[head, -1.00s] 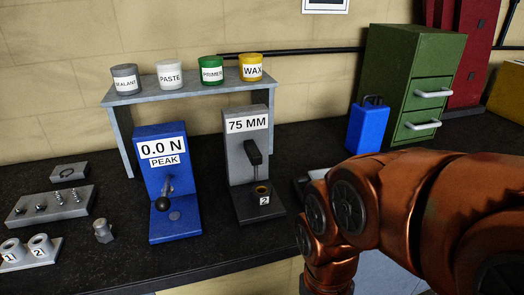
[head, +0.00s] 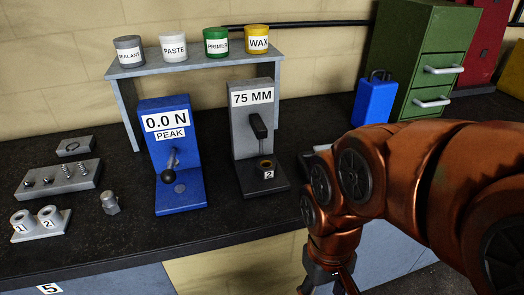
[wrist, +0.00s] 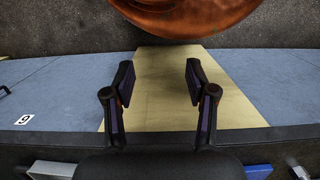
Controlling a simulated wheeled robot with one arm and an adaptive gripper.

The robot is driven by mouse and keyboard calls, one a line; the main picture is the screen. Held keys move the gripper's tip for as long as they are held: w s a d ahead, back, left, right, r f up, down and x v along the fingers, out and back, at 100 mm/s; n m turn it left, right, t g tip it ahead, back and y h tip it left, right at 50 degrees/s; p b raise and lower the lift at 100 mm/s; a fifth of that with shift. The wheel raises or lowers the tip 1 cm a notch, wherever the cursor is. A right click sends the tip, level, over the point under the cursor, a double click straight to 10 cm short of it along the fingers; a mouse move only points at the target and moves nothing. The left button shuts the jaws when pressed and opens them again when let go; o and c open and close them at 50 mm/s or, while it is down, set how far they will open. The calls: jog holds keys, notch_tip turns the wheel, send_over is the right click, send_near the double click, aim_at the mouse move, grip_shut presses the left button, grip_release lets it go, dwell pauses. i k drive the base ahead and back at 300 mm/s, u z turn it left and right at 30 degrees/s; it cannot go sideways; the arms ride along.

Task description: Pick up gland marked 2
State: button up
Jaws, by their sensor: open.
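Another part marked 2 (head: 50,217), a pale hollow cylinder, stands beside one marked 1 (head: 22,221) on a light plate at the far left. I cannot tell for sure which is the gland. My gripper (wrist: 160,85) is open and empty, pointing down at the bench front in the wrist view. In the head view it is partly cut off at the bottom edge, right of and below the grey press.
A blue press (head: 170,150) reading 0.0 N stands left of the grey one. A hex fitting (head: 110,203) and a block with small parts (head: 58,180) lie further left. A shelf (head: 195,67) with jars is behind. A blue can (head: 375,102) and green cabinet (head: 436,60) stand right.

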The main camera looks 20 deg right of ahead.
aim_at(263, 172)
jog(key=z, duration=1.75)
jog(key=k, duration=0.8)
jog(key=u, duration=2.55)
jog(key=i, duration=0.15)
jog(key=z, duration=0.15)
